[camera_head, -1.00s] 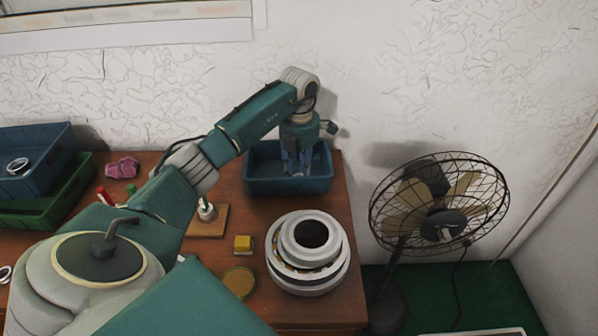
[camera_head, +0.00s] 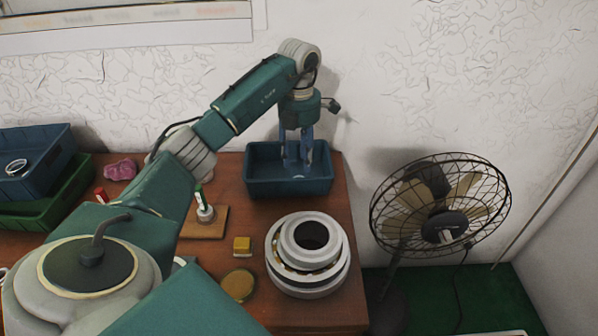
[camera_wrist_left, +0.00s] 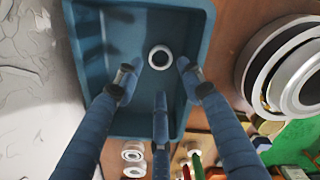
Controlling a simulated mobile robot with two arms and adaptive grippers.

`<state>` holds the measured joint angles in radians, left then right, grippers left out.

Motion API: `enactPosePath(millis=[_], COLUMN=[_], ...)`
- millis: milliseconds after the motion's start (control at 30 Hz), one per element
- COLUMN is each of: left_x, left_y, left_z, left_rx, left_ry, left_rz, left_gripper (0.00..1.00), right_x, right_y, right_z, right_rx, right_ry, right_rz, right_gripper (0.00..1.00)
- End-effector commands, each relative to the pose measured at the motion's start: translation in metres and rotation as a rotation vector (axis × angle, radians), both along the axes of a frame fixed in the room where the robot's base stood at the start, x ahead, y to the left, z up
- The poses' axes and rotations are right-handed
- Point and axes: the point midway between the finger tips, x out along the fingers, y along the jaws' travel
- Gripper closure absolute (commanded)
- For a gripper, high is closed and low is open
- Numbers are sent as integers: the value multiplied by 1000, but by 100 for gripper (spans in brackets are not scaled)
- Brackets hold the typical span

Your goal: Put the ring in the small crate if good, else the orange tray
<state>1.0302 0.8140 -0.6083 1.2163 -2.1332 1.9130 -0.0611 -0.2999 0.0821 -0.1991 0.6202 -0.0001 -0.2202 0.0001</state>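A small metal ring (camera_wrist_left: 160,57) lies flat on the floor of the small blue crate (camera_head: 262,189), which also fills the left wrist view (camera_wrist_left: 88,50). My left gripper (camera_head: 297,162) points down over this crate. In the left wrist view its three fingers (camera_wrist_left: 160,84) are spread, with nothing between them, and the ring lies just beyond the fingertips. My right gripper is not in view. I see no orange tray.
A large stacked bearing (camera_head: 307,254) stands in front of the crate. A yellow block (camera_head: 242,246), a round tin (camera_head: 239,284) and a wooden stand (camera_head: 207,222) are nearby. At left, a blue crate (camera_head: 40,172) with a ring rests on a green one (camera_head: 55,205). A fan (camera_head: 438,208) stands at right.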

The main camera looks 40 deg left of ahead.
Motion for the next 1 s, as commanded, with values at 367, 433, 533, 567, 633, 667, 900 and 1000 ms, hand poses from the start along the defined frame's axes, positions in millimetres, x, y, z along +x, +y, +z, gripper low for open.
enactPosePath(millis=[367,433,533,567,633,667,900,1000], left_x=[0,0,0,0,0,0,0,0], left_y=[0,0,0,0,0,0,0,0], left_z=[55,57,57,57,57,57,57,60], left_rx=[-1,-1,-1,-1,-1,-1,-1,-1], left_ry=[0,1,2,2,2,1,1,1], left_rz=[1,1,1,1,1,0,0,0], left_gripper=[61,61,61,61,61,61,61,61], right_x=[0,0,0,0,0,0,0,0], right_y=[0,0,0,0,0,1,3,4], right_z=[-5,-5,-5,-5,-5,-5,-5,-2], right_rx=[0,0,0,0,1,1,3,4], right_ry=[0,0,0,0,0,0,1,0], right_rz=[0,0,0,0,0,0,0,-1], right_gripper=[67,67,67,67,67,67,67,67])
